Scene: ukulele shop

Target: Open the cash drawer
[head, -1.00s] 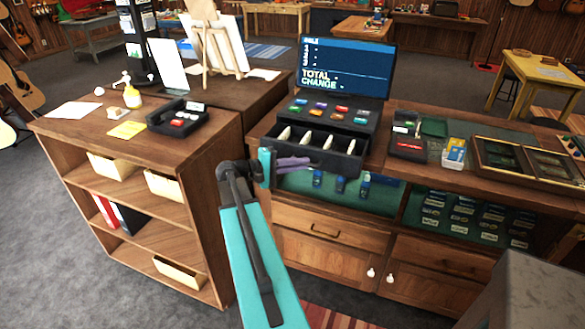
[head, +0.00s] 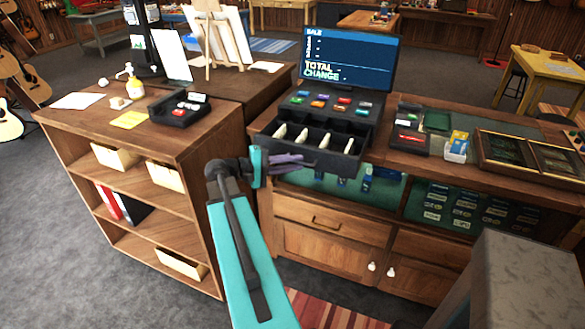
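The cash register stands on the wooden counter, with a blue screen (head: 346,60) above a black body with coloured keys (head: 322,106). Its black cash drawer (head: 349,146) is pulled out toward me, and several light clips in its compartments show. My gripper (head: 309,163), with purple fingers, is just in front of and below the drawer's front left part. The fingers look close together in this small view, and I cannot tell whether they are open or shut, or whether they touch the drawer.
A wooden shelf unit (head: 150,200) stands to the left, with a black tray (head: 180,109) and a yellow note (head: 130,119) on top. A small tray (head: 409,138) and framed cases (head: 515,152) lie on the counter to the right. A grey box-like surface (head: 530,270) is at lower right.

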